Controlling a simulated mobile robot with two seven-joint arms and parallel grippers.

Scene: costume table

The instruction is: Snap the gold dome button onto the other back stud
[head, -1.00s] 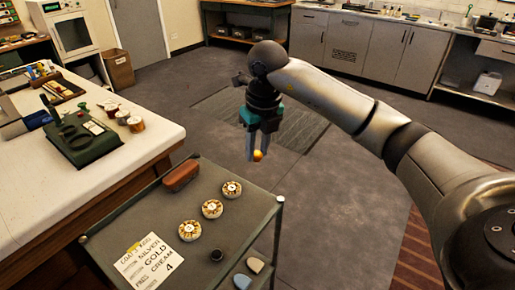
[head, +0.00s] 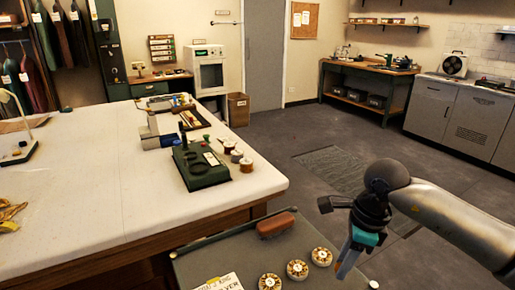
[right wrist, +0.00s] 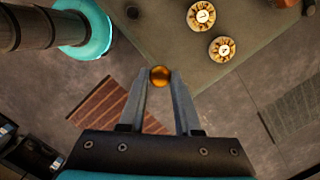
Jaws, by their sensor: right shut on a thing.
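The gold dome button (right wrist: 159,75) is pinched between the two fingertips of my right gripper (right wrist: 159,79) in the right wrist view. In the head view my right gripper (head: 342,274) hangs fingers-down beside the right edge of the grey cart; the button cannot be made out there. I cannot make out any back stud in these frames. My left gripper is not in view.
The grey cart (head: 215,262) carries a brown case (head: 276,224), round dishes (head: 297,269) and a printed card (head: 222,284). A large pale table (head: 110,215) holds a dark green device (head: 200,167), spools (head: 237,156) and yellow material (head: 9,212). Garments (head: 70,28) hang at back left.

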